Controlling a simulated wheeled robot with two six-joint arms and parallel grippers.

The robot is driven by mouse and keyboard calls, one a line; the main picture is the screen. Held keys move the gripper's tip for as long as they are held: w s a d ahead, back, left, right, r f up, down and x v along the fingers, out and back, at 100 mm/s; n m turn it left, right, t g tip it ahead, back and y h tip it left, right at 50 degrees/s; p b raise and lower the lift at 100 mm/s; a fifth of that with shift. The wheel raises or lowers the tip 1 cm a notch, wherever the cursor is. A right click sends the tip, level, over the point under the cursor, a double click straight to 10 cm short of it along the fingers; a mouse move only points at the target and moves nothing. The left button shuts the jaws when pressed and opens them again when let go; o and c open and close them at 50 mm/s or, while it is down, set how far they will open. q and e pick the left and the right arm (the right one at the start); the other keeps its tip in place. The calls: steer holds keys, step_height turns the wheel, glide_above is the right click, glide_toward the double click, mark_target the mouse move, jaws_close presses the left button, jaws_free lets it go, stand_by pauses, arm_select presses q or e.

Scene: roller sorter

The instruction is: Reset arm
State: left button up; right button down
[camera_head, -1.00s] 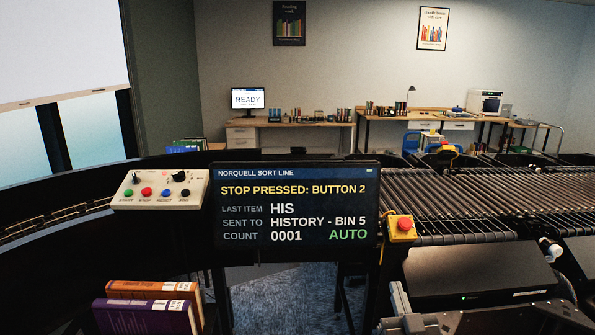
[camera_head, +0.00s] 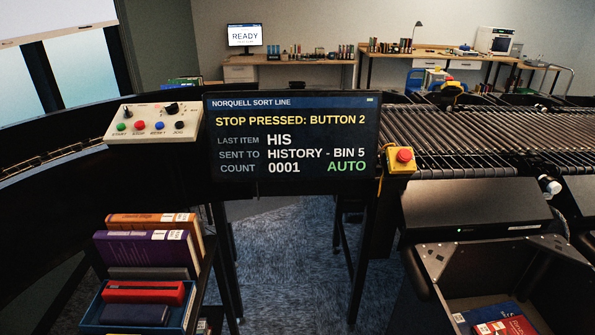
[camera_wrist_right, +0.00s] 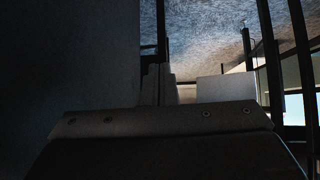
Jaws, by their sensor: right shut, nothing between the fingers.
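My right gripper (camera_wrist_right: 158,118) is seen from close behind as a dark, bolted shape across the bottom of the right wrist view. It is shut and empty, though the fingertips are hard to make out in the dark. Neither gripper shows in the head view, and my left gripper is in no view. The red stop button (camera_head: 404,155) sits on a yellow box right of the screen.
A button panel (camera_head: 152,122) stands left of the screen. Several books (camera_head: 130,248) are stacked at lower left, with a blue bin (camera_head: 92,312) below. A dark bin (camera_head: 440,290) at lower right holds books. A roller conveyor (camera_head: 470,135) runs behind. Carpet (camera_head: 290,270) is clear between.

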steer(key=s+d+f+g, duration=0.1)
steer(key=s+f, duration=0.4)
steer(key=s, duration=0.6)
steer(key=s+d+f+g+b, duration=0.1)
steer(key=s+f+g, duration=0.3)
steer(key=s, duration=0.8)
steer(key=s+d+f+g, duration=0.1)
steer(key=s+f+g, duration=0.2)
steer(key=s+f, duration=0.4)
steer(key=s, duration=0.4)
steer(key=shift+s+d+f+m+h, duration=0.15)
steer(key=shift+d+f+m+h, duration=0.15)
steer(key=shift+d+f+m, duration=0.1)
